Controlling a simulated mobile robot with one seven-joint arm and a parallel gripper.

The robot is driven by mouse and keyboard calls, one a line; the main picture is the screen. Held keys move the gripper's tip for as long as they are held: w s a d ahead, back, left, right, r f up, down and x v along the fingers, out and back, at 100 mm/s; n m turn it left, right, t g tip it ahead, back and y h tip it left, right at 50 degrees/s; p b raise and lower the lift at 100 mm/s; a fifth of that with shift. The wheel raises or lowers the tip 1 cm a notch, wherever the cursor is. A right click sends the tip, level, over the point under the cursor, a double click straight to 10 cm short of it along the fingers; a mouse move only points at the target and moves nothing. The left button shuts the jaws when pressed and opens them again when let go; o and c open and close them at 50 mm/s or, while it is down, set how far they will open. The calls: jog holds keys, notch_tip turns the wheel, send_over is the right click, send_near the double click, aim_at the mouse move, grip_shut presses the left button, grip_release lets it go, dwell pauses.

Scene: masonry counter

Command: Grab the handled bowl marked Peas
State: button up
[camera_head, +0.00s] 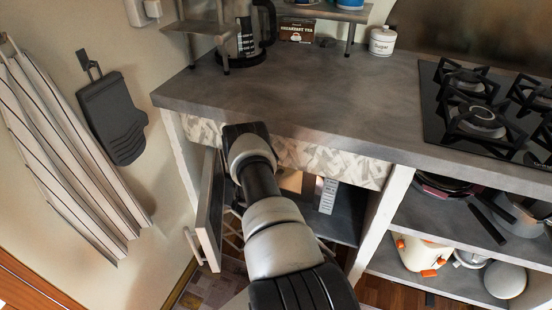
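I cannot make out a bowl marked Peas in the head view. My arm reaches up from the bottom centre toward the counter front, by the open cabinet under the counter (340,108). Its far end bends out of sight behind my own links, and my gripper does not show. Inside the cabinet, a pale upright item with small print (327,196) and a tan surface beside it show partly past my arm. My arm hides much of the cabinet's inside.
The cabinet door (209,205) stands open left of my arm. Right of the cabinet, open shelves hold pans (443,184) and a cream item with orange parts (424,253). A gas hob (484,121) and sugar jar (382,41) are on the counter. The counter's middle is clear.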

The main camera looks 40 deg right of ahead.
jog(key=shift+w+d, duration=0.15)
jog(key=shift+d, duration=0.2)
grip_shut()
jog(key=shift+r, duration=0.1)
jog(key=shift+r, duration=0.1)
